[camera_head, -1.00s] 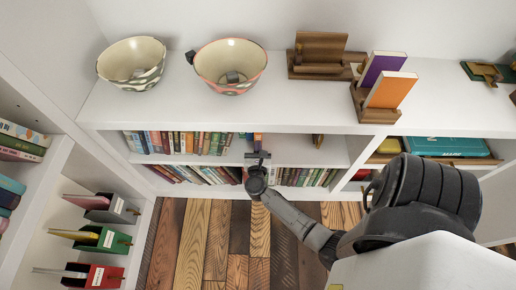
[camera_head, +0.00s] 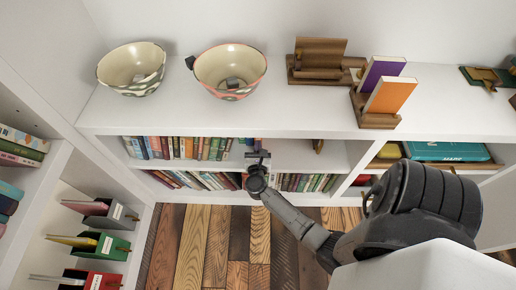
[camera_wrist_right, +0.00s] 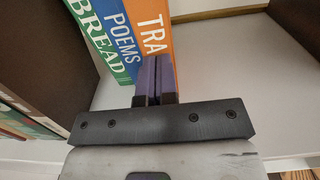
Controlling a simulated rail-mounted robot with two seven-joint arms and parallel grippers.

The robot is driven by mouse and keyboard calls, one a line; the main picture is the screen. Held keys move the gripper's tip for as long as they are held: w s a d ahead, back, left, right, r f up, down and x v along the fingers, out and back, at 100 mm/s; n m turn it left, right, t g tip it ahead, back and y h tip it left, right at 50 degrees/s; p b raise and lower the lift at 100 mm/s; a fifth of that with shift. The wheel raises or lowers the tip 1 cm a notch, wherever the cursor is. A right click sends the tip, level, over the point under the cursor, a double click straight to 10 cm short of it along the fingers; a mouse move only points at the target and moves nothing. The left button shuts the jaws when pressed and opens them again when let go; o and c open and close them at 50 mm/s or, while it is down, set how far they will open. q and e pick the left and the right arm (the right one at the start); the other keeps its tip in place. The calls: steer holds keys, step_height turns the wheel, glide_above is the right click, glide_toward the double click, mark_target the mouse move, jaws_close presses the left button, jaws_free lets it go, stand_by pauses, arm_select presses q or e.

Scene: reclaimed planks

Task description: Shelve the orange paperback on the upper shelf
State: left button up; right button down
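In the right wrist view an orange book (camera_wrist_right: 150,12) with "TRA" on its spine stands upright at the right end of a row, beside blue "POEMS" (camera_wrist_right: 113,35) and green "BREAD" (camera_wrist_right: 88,40). My right gripper (camera_wrist_right: 156,75) is in front of that orange spine, its purple fingers close together with nothing seen between them; I cannot tell whether they touch the spine. In the head view the right gripper (camera_head: 257,150) is at the upper shelf (camera_head: 295,155). Another orange book (camera_head: 390,95) leans on a wooden stand on the top. My left gripper is out of view.
Two bowls (camera_head: 132,68) (camera_head: 230,70) and a purple book (camera_head: 378,72) stand on the white top. Books fill the upper shelf's left part; room is free to the gripper's right. A lower row of books (camera_head: 305,182) is beneath. Coloured file holders (camera_head: 100,245) are at left.

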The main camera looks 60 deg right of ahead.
steer(key=shift+w+d, duration=0.25)
steer(key=shift+d, duration=0.25)
steer(key=shift+a, duration=0.1)
steer(key=shift+v, duration=1.95)
